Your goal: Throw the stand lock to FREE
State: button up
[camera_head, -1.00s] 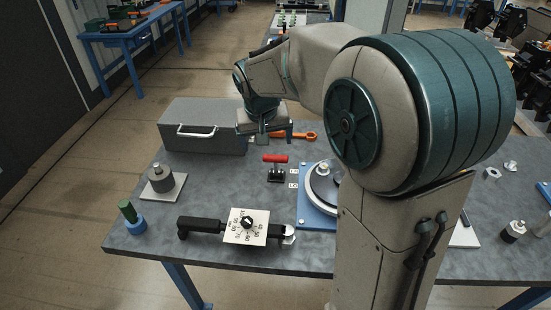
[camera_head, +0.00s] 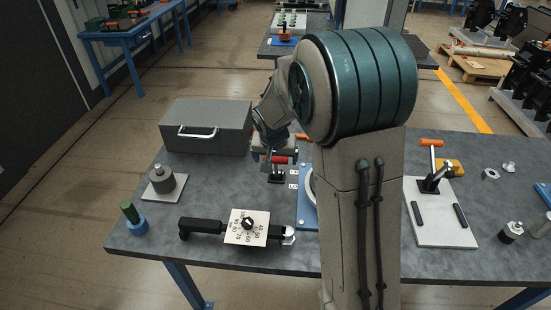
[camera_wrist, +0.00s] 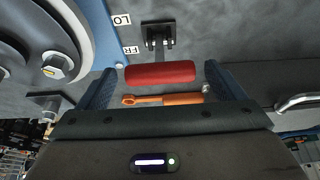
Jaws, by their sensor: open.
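The stand lock is a small lever with a red crossbar handle (camera_head: 281,160) on a black base (camera_head: 276,179), beside the blue stand plate (camera_head: 304,212). In the wrist view, the red handle (camera_wrist: 160,73) lies across the picture with its black base (camera_wrist: 159,37) above it. Partly cut labels starting "LO" (camera_wrist: 122,20) and "FR" (camera_wrist: 131,50) sit beside the base. My gripper (camera_wrist: 160,70) is open, with a finger beyond each end of the handle and a gap at both ends. In the head view, my gripper (camera_head: 274,156) is at the handle; contact cannot be told.
An orange wrench (camera_wrist: 165,100) lies past the handle. A grey case (camera_head: 205,127) stands to the left. A torque tool with a dial plate (camera_head: 247,227) lies in front. My arm hides most of the round stand. A plate with an orange-handled lever (camera_head: 440,225) is at right.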

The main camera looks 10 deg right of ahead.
jog(key=shift+x, duration=1.05)
jog(key=c, duration=1.4)
